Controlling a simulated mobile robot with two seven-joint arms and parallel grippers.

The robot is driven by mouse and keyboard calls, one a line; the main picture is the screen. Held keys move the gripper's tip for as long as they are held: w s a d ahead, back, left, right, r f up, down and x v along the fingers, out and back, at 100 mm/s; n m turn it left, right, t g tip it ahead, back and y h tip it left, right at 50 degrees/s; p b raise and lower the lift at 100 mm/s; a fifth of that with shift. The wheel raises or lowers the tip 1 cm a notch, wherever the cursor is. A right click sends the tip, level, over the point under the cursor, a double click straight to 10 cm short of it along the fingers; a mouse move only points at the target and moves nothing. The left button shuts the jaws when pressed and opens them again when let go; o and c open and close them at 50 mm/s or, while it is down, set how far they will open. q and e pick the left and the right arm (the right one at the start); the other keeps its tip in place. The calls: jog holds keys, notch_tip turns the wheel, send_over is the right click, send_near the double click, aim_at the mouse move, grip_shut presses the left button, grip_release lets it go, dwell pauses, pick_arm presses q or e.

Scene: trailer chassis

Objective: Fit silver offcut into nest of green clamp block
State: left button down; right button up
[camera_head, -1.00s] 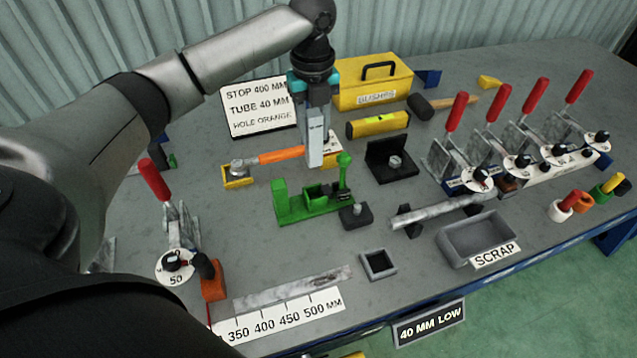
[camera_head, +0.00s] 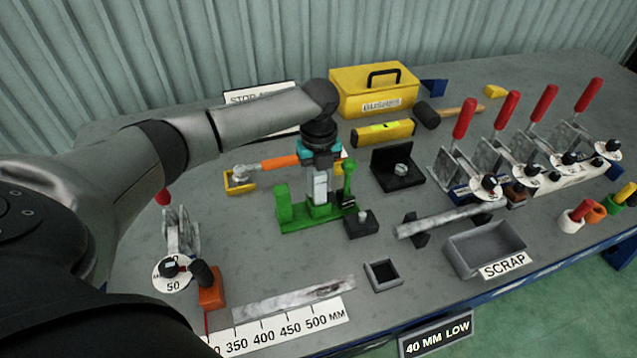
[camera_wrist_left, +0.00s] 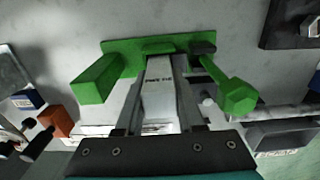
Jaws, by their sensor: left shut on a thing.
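The silver offcut (camera_head: 320,187) is upright between the fingers of my left gripper (camera_head: 319,180). In the left wrist view the offcut (camera_wrist_left: 160,98) shows a pale face with small dark print, and both fingers (camera_wrist_left: 158,105) flank it. The green clamp block (camera_head: 290,224) stands on the bench under the gripper, with a tall post at its left and a green handle at its right. The offcut's lower end meets the nest area in the middle of the block. The fingers and the offcut hide the nest, so I cannot tell how deep it sits.
A small black block with a peg (camera_head: 361,225) stands close to the clamp block's right. An orange-handled tool in a yellow holder (camera_head: 240,182) lies behind left. A black bracket (camera_head: 397,168) stands behind right.

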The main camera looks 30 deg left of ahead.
pick_arm(q)
jog(key=c, duration=0.5)
grip_release()
jog(key=shift+f, duration=0.1)
notch_tip(320, 180, up, 12)
jog(key=shift+r+p, duration=0.2)
jog(key=shift+p, duration=0.9)
